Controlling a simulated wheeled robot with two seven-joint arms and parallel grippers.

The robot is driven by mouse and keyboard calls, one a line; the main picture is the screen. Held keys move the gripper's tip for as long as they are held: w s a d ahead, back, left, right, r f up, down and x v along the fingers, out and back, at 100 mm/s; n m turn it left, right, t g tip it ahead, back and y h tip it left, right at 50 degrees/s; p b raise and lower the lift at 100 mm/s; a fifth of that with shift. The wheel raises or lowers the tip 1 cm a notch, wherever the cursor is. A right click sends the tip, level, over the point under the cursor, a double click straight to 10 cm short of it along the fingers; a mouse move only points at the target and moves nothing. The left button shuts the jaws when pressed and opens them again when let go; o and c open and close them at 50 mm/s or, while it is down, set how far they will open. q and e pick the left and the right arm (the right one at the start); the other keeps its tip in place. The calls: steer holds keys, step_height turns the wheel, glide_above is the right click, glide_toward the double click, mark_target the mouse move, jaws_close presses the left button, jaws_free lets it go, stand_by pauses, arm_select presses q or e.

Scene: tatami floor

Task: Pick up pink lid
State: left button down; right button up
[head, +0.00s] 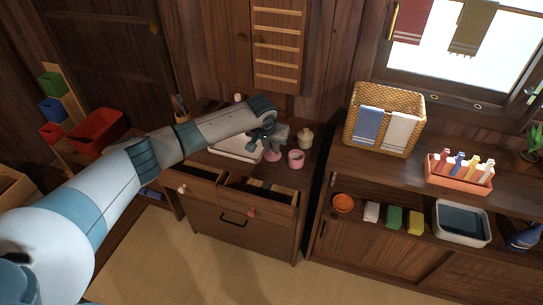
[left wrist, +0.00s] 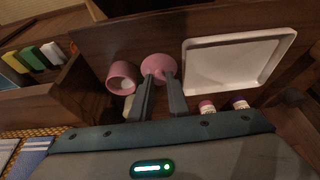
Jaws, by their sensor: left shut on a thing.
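The pink lid (left wrist: 158,64) shows as a round disc between the fingertips of my left gripper (left wrist: 159,80) in the left wrist view. My left gripper (head: 270,148) is shut on it, and the lid (head: 272,156) shows just below the fingers in the head view. A pink cup (head: 296,158) stands beside it on the cabinet top; it also shows in the left wrist view (left wrist: 121,77) with something white inside. I cannot tell whether the lid touches the surface. My right gripper is not in view.
A white tray (head: 224,150) lies left of the lid, partly behind my arm. A cream jar (head: 306,138) stands behind the cup. Two drawers (head: 258,192) below are pulled open. A wicker basket (head: 384,112) with towels stands on the right-hand cabinet.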

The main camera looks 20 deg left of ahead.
arm_select(q)
steer(key=s+d+r+b, duration=0.1)
steer(key=s+d+r, duration=0.1)
steer(key=d, duration=0.3)
steer(key=s+d+r+b, duration=0.1)
steer(key=s+d+r, duration=0.2)
steer(key=d+r, duration=0.1)
steer(key=shift+d+r, duration=0.25)
steer(key=shift+d, duration=0.5)
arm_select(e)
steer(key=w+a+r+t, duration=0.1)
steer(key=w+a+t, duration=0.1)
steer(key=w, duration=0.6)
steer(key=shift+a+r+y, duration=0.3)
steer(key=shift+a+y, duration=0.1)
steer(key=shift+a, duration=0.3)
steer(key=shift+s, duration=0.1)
